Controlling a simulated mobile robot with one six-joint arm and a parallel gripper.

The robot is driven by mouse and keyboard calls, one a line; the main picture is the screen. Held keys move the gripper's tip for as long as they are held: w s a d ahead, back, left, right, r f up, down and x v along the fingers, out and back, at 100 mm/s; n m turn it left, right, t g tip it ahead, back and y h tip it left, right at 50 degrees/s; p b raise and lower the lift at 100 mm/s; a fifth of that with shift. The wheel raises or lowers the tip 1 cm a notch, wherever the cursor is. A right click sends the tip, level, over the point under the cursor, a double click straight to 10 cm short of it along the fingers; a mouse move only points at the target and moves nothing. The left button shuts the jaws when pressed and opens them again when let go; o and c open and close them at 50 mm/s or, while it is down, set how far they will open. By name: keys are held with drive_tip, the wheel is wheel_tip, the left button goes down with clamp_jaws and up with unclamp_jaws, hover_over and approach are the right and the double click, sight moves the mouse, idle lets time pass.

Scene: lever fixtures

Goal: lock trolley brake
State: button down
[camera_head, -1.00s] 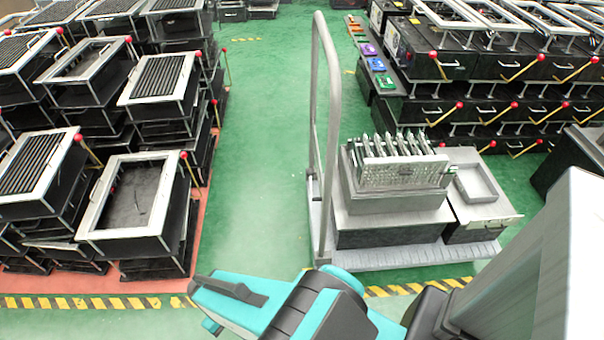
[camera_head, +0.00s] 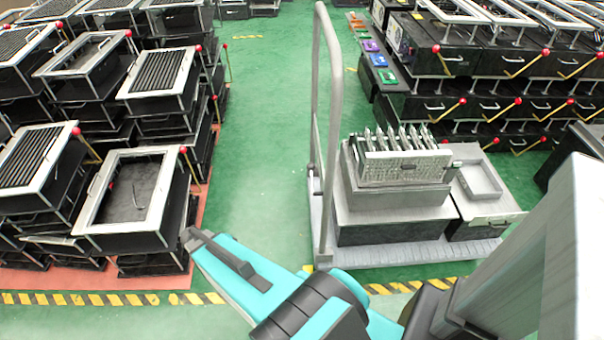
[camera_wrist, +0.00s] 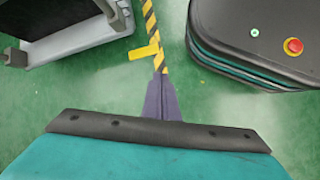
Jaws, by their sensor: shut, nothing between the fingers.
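The grey trolley (camera_head: 430,254) stands on the green floor at centre right in the head view, with a tall upright handle (camera_head: 332,120). Its grey edge also shows at the upper left of the wrist view (camera_wrist: 85,52). A small flat yellow tab (camera_wrist: 143,52), which looks like the brake pedal, sticks out near the trolley's corner, over the striped floor line. My gripper (camera_wrist: 162,78) is shut and empty, its dark fingers pointing up the wrist view. The fingertips appear just below and right of the tab; I cannot tell the height gap. The head view does not clearly show the fingertips.
Metal boxes (camera_head: 398,195) and a grey tray (camera_head: 480,182) load the trolley. Stacked black units with red-knobbed levers stand left (camera_head: 130,205) and right (camera_head: 480,65). A yellow-black line (camera_head: 110,299) crosses the front. My base shows upper right in the wrist view.

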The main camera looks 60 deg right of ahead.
drive_tip(key=w+d+r+g+h+b, duration=0.1)
drive_tip(key=d+r, duration=0.4)
drive_tip(key=d, duration=0.6)
drive_tip(key=w+d+r+g+h+b, duration=0.1)
drive_tip(key=w+d+r+h+b, duration=0.1)
drive_tip(key=d+r, duration=0.4)
drive_tip(key=w+d+r+n+h+b, duration=0.1)
drive_tip(key=w+d+r+h, duration=0.2)
drive_tip(key=d, duration=1.3)
wheel_tip(320, 180, up, 3)
drive_tip(key=shift+w+r+g, duration=0.1)
drive_tip(key=shift+w+g, duration=0.3)
drive_tip(key=shift+w, duration=0.3)
drive_tip(key=shift+s+d, duration=0.1)
drive_tip(key=x, duration=1)
drive_tip(key=shift+s+a+r, duration=0.25)
drive_tip(key=shift+r, duration=0.3)
drive_tip(key=shift+s+a+r, duration=0.2)
drive_tip(key=shift+s+r, duration=0.1)
drive_tip(key=shift+r, duration=0.3)
drive_tip(key=shift+s+a+r, duration=0.25)
drive_tip(key=shift+r, duration=0.3)
